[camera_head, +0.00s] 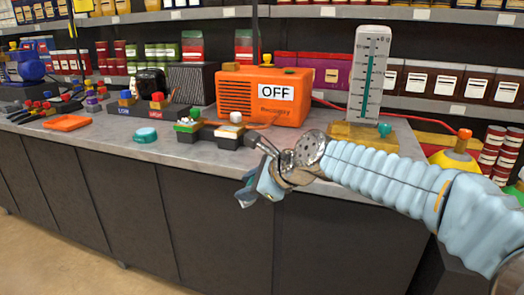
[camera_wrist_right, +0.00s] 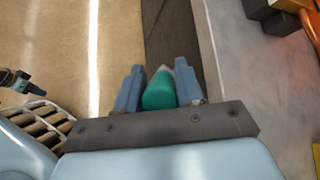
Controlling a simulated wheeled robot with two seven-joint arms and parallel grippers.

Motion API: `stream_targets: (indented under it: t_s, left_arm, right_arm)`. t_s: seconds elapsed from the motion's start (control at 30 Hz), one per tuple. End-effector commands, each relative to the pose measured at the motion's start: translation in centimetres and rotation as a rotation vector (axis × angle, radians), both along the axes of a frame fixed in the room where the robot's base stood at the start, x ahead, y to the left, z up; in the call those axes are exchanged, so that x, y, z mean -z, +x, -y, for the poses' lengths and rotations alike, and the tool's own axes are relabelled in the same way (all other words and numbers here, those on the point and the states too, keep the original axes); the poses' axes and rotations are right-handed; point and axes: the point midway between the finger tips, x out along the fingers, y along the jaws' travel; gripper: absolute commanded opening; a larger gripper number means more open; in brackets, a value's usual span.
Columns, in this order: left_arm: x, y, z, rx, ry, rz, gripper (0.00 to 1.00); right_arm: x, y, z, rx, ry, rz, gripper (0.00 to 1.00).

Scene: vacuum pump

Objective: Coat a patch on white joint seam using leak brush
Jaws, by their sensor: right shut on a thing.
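My right gripper (camera_head: 258,190) is in front of the counter's front edge, fingers pointing down and left. In the right wrist view its two blue fingers (camera_wrist_right: 159,88) are shut on a teal piece with a pale tip, which I take for the leak brush (camera_wrist_right: 159,92). The brush is hidden in the head view. A low dark fixture (camera_head: 215,134) on the counter, up and left of the gripper, carries a white rounded part (camera_head: 236,117), possibly the white joint; its seam is too small to see. What seems to be my left gripper (camera_wrist_right: 22,84) shows small in the right wrist view.
Stocked shelves stand behind. The counter's front strip is mostly clear.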

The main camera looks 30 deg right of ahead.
Motion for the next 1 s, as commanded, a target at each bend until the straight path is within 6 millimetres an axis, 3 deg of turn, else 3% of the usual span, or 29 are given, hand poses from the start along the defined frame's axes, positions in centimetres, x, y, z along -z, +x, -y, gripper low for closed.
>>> stream_targets:
  t_s: [0.3,0.5,0.7,1.0]
  left_arm:
    - [0.0,0.0,0.0,0.000,0.000,0.000,0.43]
    - [0.0,0.0,0.0,0.000,0.000,0.000,0.43]
    - [0.0,0.0,0.0,0.000,0.000,0.000,0.43]
    - [0.0,0.0,0.0,0.000,0.000,0.000,0.43]
  right_arm:
    - [19.4,3.8,-3.7,0.173,0.011,-0.012,0.02]
    - [27.2,4.8,-4.8,0.285,0.015,-0.010,0.02]
    - [32.8,5.1,-6.4,0.342,-0.013,-0.015,0.02]
    - [32.8,5.3,-6.0,0.355,-0.014,-0.004,0.02]
